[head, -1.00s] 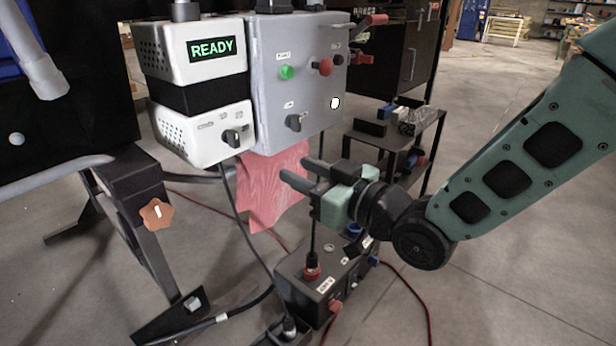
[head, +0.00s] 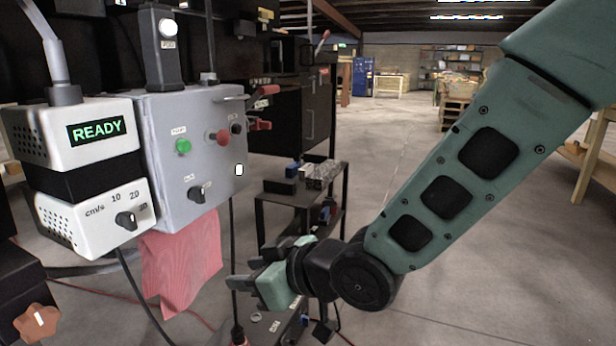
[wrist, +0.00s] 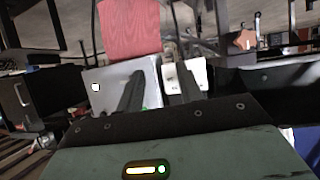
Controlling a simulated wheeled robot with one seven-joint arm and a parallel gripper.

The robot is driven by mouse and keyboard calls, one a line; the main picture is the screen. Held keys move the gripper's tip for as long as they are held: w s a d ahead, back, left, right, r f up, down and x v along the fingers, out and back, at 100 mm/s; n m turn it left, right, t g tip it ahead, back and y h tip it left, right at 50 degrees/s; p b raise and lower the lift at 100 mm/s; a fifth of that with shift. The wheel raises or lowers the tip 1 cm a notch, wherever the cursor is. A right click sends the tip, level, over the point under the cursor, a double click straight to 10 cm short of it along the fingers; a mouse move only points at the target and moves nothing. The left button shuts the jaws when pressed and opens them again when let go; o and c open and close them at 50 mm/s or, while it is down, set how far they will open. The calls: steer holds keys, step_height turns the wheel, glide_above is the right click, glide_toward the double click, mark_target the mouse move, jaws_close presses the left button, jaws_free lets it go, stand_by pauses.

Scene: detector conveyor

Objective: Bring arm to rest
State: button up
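My gripper (head: 256,268) is at the lower middle of the head view, at the end of my green arm, which comes in from the upper right. Its two fingers point left and stand apart, with nothing seen between them. It appears in front of the low shelf stand and right of the red cloth (head: 181,268). In the wrist view, the two dark fingers (wrist: 163,88) are also apart and empty. That view looks upside down, with the grey control box (wrist: 112,84) and red cloth beyond the fingers.
The grey control box (head: 190,150) with green and red buttons stands left, beside a white detector unit reading READY (head: 96,131). A low black shelf stand (head: 276,200) is behind my gripper. Cables run along the floor. Open floor (head: 470,280) lies to the right.

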steer(key=s+d+f+m+g+h, duration=0.1)
steer(key=s+d+m+g+h, duration=0.3)
steer(key=s+d, duration=0.65)
steer(key=s+d+f+g+h, duration=0.2)
steer(key=s+d+h, duration=0.5)
steer(key=d, duration=0.6)
step_height(320, 180, up, 32)
steer(key=s+p, duration=0.1)
steer(key=p, duration=3)
steer(key=shift+s+d+m+y+p, duration=0.2)
steer(key=shift+m+y+p, duration=0.1)
steer(key=shift+p, duration=0.1)
steer(key=shift+r, duration=0.1)
